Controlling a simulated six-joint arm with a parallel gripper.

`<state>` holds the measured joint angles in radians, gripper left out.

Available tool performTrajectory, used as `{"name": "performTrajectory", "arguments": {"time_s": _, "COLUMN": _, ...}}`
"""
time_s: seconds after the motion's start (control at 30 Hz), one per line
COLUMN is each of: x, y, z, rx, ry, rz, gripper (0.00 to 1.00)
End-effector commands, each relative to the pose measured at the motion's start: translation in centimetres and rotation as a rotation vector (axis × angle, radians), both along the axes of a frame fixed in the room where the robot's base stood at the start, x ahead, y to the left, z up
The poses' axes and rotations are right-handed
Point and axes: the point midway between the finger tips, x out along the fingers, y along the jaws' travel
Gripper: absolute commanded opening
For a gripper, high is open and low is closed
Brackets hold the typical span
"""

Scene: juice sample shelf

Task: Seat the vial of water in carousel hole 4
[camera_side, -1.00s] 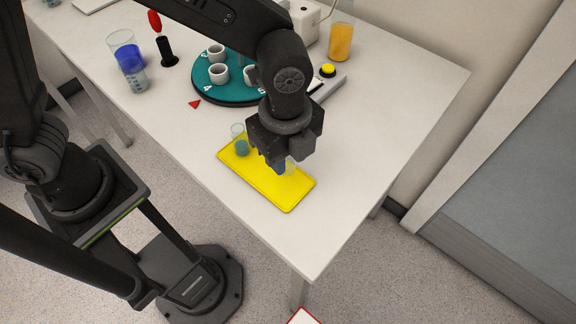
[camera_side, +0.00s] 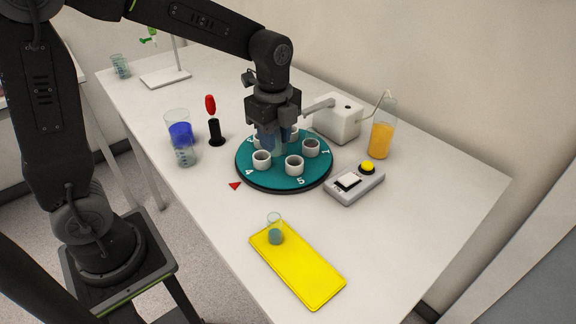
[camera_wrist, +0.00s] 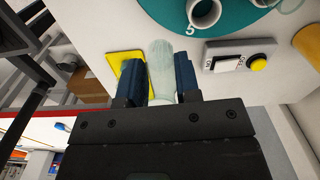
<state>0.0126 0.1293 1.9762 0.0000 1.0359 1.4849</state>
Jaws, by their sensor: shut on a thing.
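My gripper (camera_side: 278,146) is shut on a clear vial, seen between its dark blue fingers in the wrist view (camera_wrist: 161,68). The vial looks pale and nearly colourless. In the side view the fingers are over the teal carousel (camera_side: 285,184) and mostly hide the vial. The carousel carries white ring-shaped holders. The holder beside the number 4 (camera_side: 262,159) is at the front left and looks empty. The holder beside 5 (camera_side: 294,165) is at the front and the one beside 1 (camera_side: 311,148) at the right. Holders behind my fingers are partly hidden.
A vial with blue-grey liquid (camera_side: 275,234) stands on the yellow tray (camera_side: 310,282). A button box (camera_side: 355,185), white device (camera_side: 338,118) and orange juice container (camera_side: 381,138) are right of the carousel. A red-topped handle (camera_side: 213,125) and blue-liquid beaker (camera_side: 181,135) stand left. A red triangle (camera_side: 235,186) marks the table.

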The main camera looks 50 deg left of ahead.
Motion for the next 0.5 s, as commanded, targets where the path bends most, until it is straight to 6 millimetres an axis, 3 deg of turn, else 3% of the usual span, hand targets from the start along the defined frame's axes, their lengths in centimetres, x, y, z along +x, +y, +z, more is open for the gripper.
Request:
{"name": "performTrajectory", "arguments": {"time_s": 0.03, "x": 0.5, "y": 2.0, "z": -0.1, "rx": 0.0, "ry": 0.001, "rz": 0.045, "gripper": 0.08}}
{"name": "performTrajectory", "arguments": {"time_s": 0.2, "x": 1.2, "y": 6.0, "z": -0.3, "rx": 0.0, "ry": 0.0, "rz": 0.127, "gripper": 0.08}}
{"name": "performTrajectory", "arguments": {"time_s": 0.33, "x": 1.4, "y": 7.3, "z": -0.4, "rx": 0.0, "ry": 0.0, "rz": 0.151, "gripper": 0.08}}
{"name": "performTrajectory", "arguments": {"time_s": 0.5, "x": 1.4, "y": 7.4, "z": -1.1, "rx": 0.0, "ry": 0.002, "rz": 0.152, "gripper": 0.08}}
